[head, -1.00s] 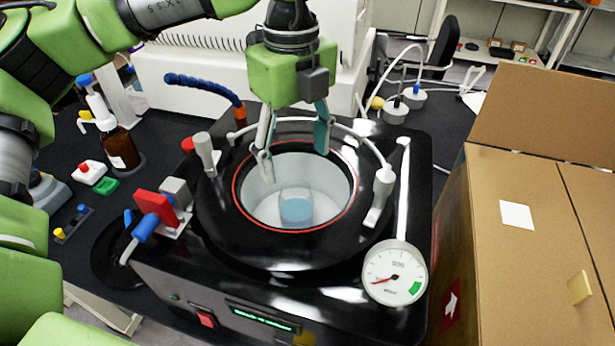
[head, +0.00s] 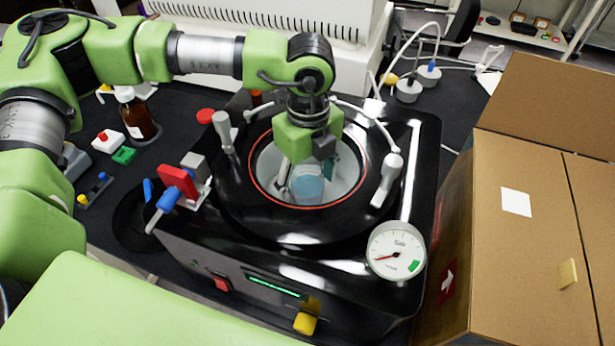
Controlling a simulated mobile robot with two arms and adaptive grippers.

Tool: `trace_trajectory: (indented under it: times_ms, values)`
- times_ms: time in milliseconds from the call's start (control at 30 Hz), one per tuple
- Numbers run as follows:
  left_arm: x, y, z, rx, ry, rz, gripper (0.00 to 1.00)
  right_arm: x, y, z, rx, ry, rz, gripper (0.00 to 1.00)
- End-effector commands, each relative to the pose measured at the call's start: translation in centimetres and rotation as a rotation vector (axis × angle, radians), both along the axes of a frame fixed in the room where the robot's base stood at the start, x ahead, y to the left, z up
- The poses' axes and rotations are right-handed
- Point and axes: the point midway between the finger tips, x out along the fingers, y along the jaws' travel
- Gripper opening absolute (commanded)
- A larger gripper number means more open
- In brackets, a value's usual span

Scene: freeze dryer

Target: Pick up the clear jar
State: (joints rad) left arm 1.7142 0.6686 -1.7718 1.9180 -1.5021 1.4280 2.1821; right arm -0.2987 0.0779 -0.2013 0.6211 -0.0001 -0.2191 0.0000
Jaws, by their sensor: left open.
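The clear jar (head: 307,188) with light blue contents stands inside the round white chamber of the freeze dryer (head: 262,227). My left gripper (head: 306,176) reaches down into the chamber from above, open. One finger shows at the jar's left side and the other, greenish, shows behind it to the right. I cannot tell whether the fingers touch the jar. The gripper body hides the back of the chamber. My right gripper is not in view.
A pressure gauge (head: 396,251) stands at the front right. A large cardboard box (head: 520,260) is close on the right. A brown bottle (head: 136,116) stands at the left.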

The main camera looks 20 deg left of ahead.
Motion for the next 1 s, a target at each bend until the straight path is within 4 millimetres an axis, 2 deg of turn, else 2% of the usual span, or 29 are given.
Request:
trace_trajectory:
  times_ms: [100, 300, 367, 500, 833, 1000]
  values:
    - [0.0, 0.0, -0.8, 0.0, 0.0, 0.0, 0.64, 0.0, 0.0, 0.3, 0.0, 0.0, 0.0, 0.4]
    - [0.0, 0.0, -0.9, -0.001, -0.001, 0.0, 0.64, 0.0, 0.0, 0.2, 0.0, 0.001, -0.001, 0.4]
    - [0.0, 0.0, -0.9, 0.0, 0.0, 0.0, 0.51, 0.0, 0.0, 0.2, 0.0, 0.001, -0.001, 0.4]
    - [0.0, 0.0, -0.9, 0.0, 0.0, 0.0, 0.17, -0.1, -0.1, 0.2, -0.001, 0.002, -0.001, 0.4]
    - [0.1, 0.0, -0.6, -0.001, -0.003, 0.0, 0.17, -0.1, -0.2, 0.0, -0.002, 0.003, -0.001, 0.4]
    - [0.1, 0.0, 1.7, -0.002, -0.007, 0.0, 0.17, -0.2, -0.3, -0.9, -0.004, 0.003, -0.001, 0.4]
